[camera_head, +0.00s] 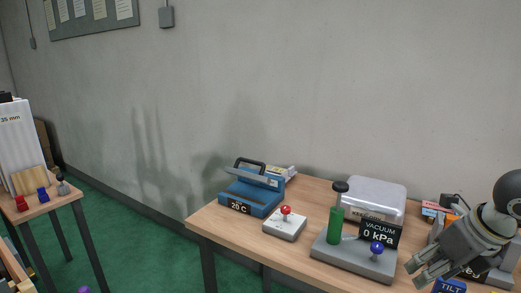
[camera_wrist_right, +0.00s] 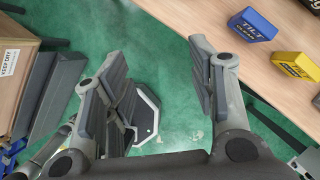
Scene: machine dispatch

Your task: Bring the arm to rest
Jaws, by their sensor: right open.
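My right gripper (camera_head: 428,268) is at the right side of the head view, in front of the right end of the wooden table (camera_head: 310,190). In the right wrist view its two fingers (camera_wrist_right: 165,92) are spread apart with nothing between them. Green floor shows between and beyond the fingers, and the table edge lies to their right. My left gripper shows in neither view.
The table holds a blue device (camera_head: 252,190), a red-knobbed box (camera_head: 285,223), a vacuum unit (camera_head: 355,262) and a blue TILT block (camera_wrist_right: 251,25) beside a yellow block (camera_wrist_right: 296,66). Another table (camera_head: 62,198) stands far left. Cardboard (camera_wrist_right: 14,72) lies at the wrist view's left.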

